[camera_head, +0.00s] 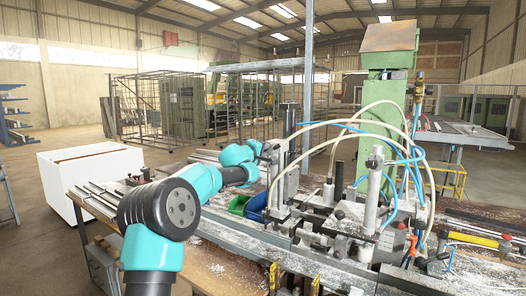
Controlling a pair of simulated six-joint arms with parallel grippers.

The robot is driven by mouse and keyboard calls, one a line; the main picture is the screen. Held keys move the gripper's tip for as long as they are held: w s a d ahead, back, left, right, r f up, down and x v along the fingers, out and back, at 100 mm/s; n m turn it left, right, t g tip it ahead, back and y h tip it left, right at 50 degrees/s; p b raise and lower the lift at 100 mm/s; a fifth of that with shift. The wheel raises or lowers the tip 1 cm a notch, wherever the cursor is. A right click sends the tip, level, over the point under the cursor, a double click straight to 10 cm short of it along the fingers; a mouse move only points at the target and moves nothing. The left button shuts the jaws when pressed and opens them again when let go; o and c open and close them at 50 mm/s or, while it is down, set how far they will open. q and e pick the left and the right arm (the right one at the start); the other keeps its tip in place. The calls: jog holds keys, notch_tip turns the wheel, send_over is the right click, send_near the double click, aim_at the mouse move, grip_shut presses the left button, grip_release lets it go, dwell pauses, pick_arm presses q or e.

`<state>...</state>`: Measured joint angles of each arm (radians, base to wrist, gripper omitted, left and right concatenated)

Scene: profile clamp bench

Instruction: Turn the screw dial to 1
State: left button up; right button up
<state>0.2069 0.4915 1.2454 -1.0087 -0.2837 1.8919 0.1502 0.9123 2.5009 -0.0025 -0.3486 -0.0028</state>
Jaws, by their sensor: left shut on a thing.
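My left arm reaches in from the lower left, and its gripper (270,151) is at the upright metal clamp post (292,160) on the bench. The gripper is small in this view. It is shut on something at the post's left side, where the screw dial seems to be. The dial is mostly hidden by the gripper, and its numbers cannot be read. My right gripper is not in view.
The bench (225,268) is strewn with metal chips. A green bin (238,205) and a blue bin (257,205) sit below the gripper. A green machine column (388,85) with looping hoses stands to the right. A white cabinet (88,172) stands left.

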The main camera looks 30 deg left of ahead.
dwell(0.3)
pick_arm(q)
jog(key=o, duration=0.9)
jog(key=shift+o, duration=0.2)
jog(key=s, duration=1.7)
jog(key=shift+s+a, duration=0.2)
jog(key=shift+a, duration=0.1)
